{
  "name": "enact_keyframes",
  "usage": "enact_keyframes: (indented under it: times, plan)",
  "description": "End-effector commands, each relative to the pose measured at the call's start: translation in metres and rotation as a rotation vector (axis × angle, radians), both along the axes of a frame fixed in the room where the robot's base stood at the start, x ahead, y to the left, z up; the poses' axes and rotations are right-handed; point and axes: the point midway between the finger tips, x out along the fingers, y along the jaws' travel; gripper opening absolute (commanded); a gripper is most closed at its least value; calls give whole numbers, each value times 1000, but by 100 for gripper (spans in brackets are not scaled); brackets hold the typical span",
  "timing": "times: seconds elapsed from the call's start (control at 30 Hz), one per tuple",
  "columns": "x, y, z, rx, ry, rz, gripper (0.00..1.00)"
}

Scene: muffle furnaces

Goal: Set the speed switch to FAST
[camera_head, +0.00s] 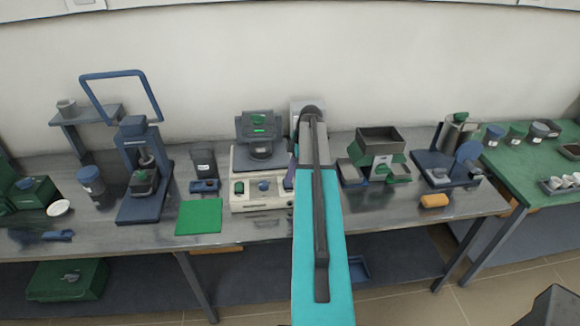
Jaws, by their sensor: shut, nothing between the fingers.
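A cream bench device (262,204) stands mid-bench, with a dark upright head (258,122) showing a small green display. Its front panel carries a green control (239,187) and a blue control (263,186). Labels are too small to read, so I cannot tell which control is the speed switch or its setting. My teal and grey arm reaches across the device's right side and hides that part. My gripper (290,178) shows only as a dark sliver left of the arm, at the right end of the panel. It is shut and empty; whether it touches the panel is unclear.
A green mat (199,216) and a dark cup (203,163) are left of the device. A blue stand (140,195) is farther left. A dark open box (381,140) and small trays (398,173) are right of my arm. An orange block (434,200) lies near the front edge.

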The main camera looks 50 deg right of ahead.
Motion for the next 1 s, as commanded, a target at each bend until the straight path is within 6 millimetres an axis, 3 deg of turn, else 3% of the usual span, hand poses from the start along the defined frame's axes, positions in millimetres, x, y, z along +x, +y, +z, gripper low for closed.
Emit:
enact_keyframes:
  times: [0.27,1.0]
  plan:
    - [-2,1,-13,0,0,0,0]
    - [-5,3,-22,-33,-39,-1,0]
